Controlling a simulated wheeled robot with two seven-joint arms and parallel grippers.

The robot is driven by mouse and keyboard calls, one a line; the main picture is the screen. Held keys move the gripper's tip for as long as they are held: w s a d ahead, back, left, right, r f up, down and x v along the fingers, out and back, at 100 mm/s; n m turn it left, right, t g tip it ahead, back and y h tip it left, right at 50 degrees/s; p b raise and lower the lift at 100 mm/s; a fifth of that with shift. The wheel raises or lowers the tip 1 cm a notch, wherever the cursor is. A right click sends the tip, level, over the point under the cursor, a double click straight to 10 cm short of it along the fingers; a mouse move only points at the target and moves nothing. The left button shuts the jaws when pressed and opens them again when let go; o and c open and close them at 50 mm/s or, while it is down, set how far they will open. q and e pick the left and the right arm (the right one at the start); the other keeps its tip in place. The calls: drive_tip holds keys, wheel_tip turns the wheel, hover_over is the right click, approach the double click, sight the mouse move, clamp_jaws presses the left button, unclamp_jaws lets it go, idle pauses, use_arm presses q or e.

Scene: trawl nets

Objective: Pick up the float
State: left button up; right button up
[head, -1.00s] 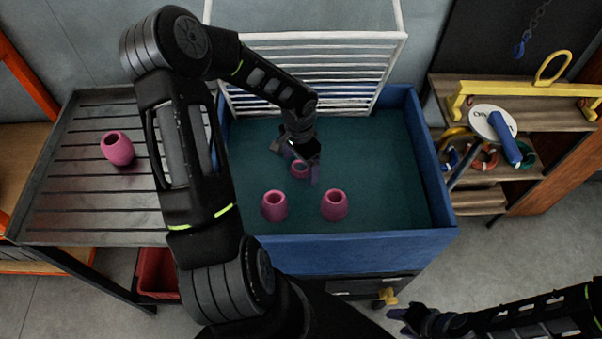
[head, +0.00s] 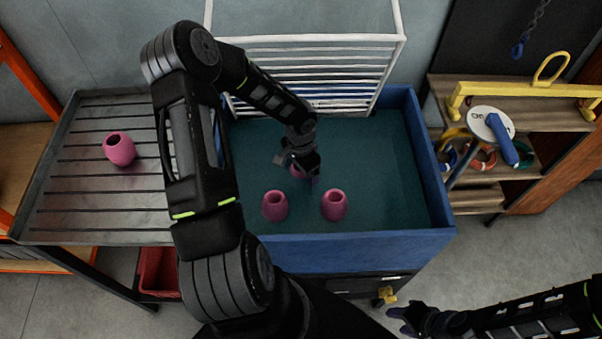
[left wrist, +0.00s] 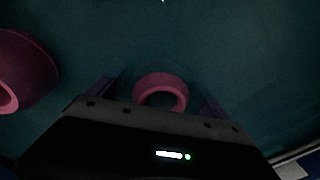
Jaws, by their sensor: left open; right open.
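Several pink barrel-shaped floats are in view. One float (head: 297,171) stands in the blue bin (head: 350,246), mostly hidden under my left gripper (head: 304,176). In the left wrist view this float (left wrist: 161,90) sits between the open fingers of the gripper (left wrist: 158,95), with its ring-shaped top showing. I cannot tell whether the fingers touch it. Two more floats, a left one (head: 275,206) and a right one (head: 334,205), stand nearer the bin's front wall. Another float (head: 120,149) stands on the slatted metal tray. My right gripper (head: 402,318) is open and empty at the lower right, outside the bin.
The slatted metal tray (head: 90,215) adjoins the bin on the left. A white rack (head: 318,42) rises at the bin's back. Shelves (head: 475,193) with rings, a white disc and a yellow-handled bar stand at the right.

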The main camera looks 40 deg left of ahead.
use_arm(q)
drive_tip(key=shift+c, duration=0.5)
drive_tip(key=c, duration=1.5)
